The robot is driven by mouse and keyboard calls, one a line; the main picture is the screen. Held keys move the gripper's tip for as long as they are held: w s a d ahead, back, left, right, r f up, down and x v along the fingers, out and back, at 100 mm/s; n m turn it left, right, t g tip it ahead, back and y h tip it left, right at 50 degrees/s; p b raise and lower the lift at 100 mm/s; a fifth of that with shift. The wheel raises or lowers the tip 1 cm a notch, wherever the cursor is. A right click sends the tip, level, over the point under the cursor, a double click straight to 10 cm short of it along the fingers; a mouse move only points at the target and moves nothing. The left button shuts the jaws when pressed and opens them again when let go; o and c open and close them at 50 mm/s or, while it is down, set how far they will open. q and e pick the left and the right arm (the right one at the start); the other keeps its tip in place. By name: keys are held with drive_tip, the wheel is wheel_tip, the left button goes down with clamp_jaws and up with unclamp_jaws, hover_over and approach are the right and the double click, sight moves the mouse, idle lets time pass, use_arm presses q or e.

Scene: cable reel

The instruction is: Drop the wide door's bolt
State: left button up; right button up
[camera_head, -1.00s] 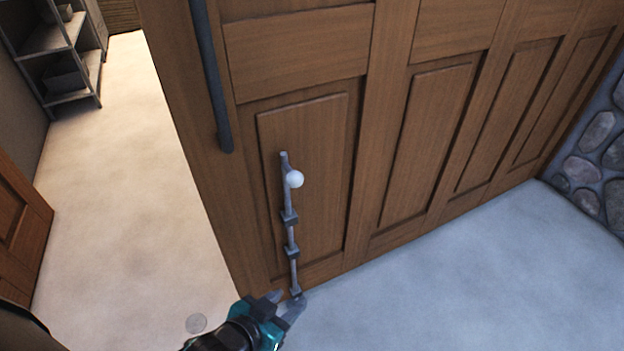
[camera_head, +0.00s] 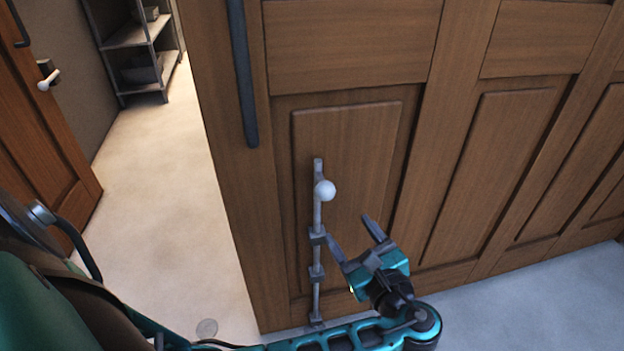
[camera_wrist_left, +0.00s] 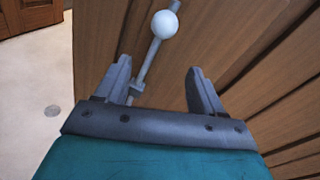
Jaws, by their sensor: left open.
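The wide door (camera_head: 350,135) is brown panelled wood and fills the middle and right of the head view. Its bolt (camera_head: 317,210) is a thin grey upright rod in brackets low on the door, with a white ball knob (camera_head: 325,190) near its top. My left gripper (camera_head: 354,227) is open and empty, just right of and below the knob, fingers pointing up. In the left wrist view the knob (camera_wrist_left: 164,24) lies beyond the fingertips, roughly between their lines, and the rod runs down behind the left finger. My right gripper is not in view.
A dark vertical handle (camera_head: 243,75) is on the wide door above the bolt. A second brown door (camera_head: 40,130) stands at the left, with a grey shelf (camera_head: 135,50) behind. A round disc (camera_head: 206,327) is in the pale floor. The doorway floor is clear.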

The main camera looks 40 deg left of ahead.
sight(321, 182)
use_arm(q)
drive_tip(key=shift+y, duration=0.7)
drive_tip(key=x, duration=0.4)
drive_tip(key=r+b+x, duration=0.1)
drive_tip(key=x, duration=0.3)
drive_tip(key=b+x, duration=0.1)
drive_tip(key=x, duration=0.4)
drive_tip(key=shift+a+r, duration=0.1)
drive_tip(key=shift+r, duration=0.3)
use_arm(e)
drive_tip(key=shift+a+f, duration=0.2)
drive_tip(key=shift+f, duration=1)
use_arm(q)
drive_tip(key=shift+c, duration=0.2)
clamp_jaws()
